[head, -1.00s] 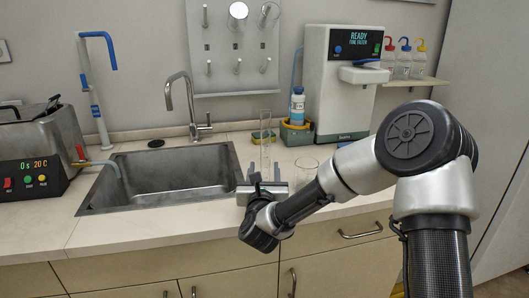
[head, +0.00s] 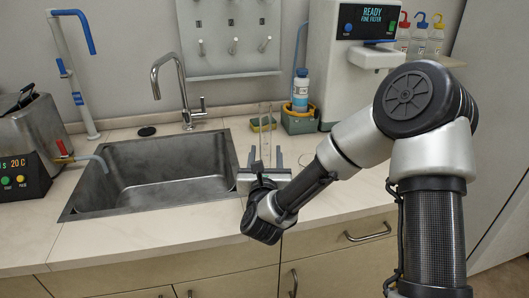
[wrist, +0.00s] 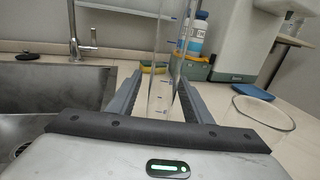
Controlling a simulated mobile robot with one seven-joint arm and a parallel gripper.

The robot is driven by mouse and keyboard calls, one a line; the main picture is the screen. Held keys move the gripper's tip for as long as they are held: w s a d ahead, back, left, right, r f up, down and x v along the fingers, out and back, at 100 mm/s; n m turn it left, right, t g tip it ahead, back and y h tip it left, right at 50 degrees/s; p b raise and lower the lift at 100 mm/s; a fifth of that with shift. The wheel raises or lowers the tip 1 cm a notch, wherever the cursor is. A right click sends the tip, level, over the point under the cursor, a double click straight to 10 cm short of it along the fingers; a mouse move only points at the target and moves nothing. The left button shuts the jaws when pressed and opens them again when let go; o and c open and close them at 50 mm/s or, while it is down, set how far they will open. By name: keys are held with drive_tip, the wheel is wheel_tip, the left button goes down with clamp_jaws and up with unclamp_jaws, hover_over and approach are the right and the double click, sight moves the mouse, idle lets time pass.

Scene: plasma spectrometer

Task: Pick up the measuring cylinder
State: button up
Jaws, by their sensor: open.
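The measuring cylinder (head: 265,136) is a tall, clear glass tube standing upright on the counter, just right of the sink. In the wrist view the cylinder (wrist: 163,75) stands between the two fingers, with its lower part showing there and its top out of the frame. My gripper (head: 265,160) is open, with one finger on each side of the cylinder. In the wrist view my gripper (wrist: 158,90) shows the right finger close to the glass; I cannot tell whether it touches.
A round glass beaker (wrist: 258,112) stands right of my gripper. The sink (head: 160,170) is on the left, with a faucet (head: 180,90) behind it. Behind the cylinder are a sponge (head: 263,123) and a blue-white bottle (head: 301,90). A water purifier (head: 345,60) stands back right.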

sight(266, 121)
drive_tip(key=shift+s, duration=0.1)
clamp_jaws()
wheel_tip(266, 121, up, 10)
drive_tip(key=p, duration=0.2)
drive_tip(key=shift+p, duration=0.3)
